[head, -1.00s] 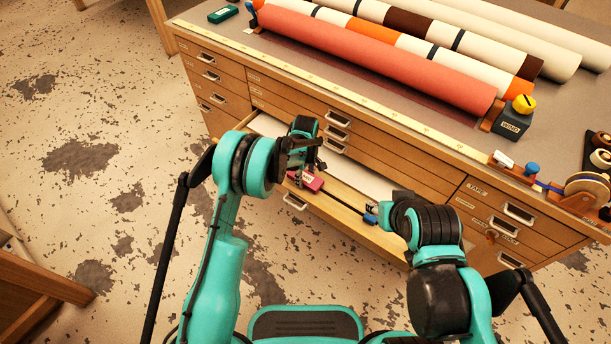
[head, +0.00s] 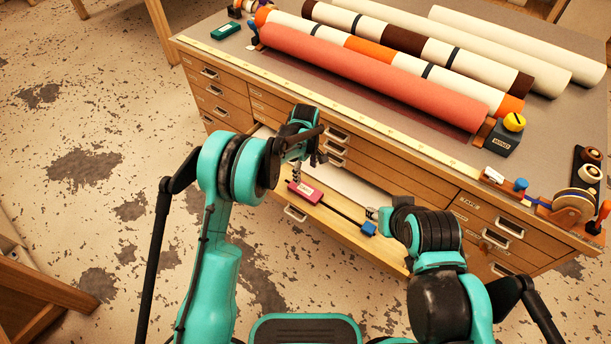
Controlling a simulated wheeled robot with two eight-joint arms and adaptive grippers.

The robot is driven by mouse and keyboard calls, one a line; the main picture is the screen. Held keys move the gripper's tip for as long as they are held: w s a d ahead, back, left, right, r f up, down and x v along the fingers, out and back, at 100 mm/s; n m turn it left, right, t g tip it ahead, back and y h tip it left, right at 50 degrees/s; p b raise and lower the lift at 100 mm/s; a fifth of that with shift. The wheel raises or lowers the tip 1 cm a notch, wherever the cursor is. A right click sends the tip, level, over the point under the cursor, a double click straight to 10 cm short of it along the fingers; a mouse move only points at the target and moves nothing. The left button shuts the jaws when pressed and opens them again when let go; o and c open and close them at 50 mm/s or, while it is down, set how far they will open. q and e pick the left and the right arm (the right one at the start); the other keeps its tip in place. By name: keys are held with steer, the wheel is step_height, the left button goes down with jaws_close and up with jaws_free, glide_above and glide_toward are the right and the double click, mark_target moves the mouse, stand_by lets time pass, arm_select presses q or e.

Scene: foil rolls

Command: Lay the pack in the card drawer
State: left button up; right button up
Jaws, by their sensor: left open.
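A wooden drawer (head: 336,226) of the cabinet stands open, with pale sheets in its rear part. A small pink-red box (head: 306,192) with a white label lies at its left front part. A small blue block (head: 368,229) lies further right, and a dark thin bar runs between the two. I cannot tell which one is the pack. My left gripper (head: 297,174) is open, just above and behind the pink-red box; whether it touches is unclear. My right gripper (head: 371,213) is just above the blue block; its jaws are too small to read.
Above the drawer is the cabinet top (head: 255,66) with a long coral roll (head: 370,75) and several other rolls. A dark block with a yellow knob (head: 507,134) and a tape dispenser (head: 573,205) stand at right. Speckled floor is free at left.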

arm_select(q)
steer(key=s+a+r+m+t, duration=0.2)
steer(key=s+a+r, duration=0.3)
steer(key=r, duration=0.5)
steer(key=s+a+r+m+t, duration=0.15)
steer(key=s+a+r, duration=0.25)
steer(key=r, duration=0.6)
steer(key=s+a+r+m+t, duration=0.1)
steer(key=s+a+m+t, duration=0.1)
steer(key=s, duration=0.7)
steer(key=s+a+r+m+t, duration=0.1)
steer(key=s+a+m, duration=0.4)
steer(key=s, duration=0.5)
steer(key=shift+s+a+r+t, duration=0.2)
steer(key=shift+a+t, duration=0.15)
steer(key=shift+a, duration=0.55)
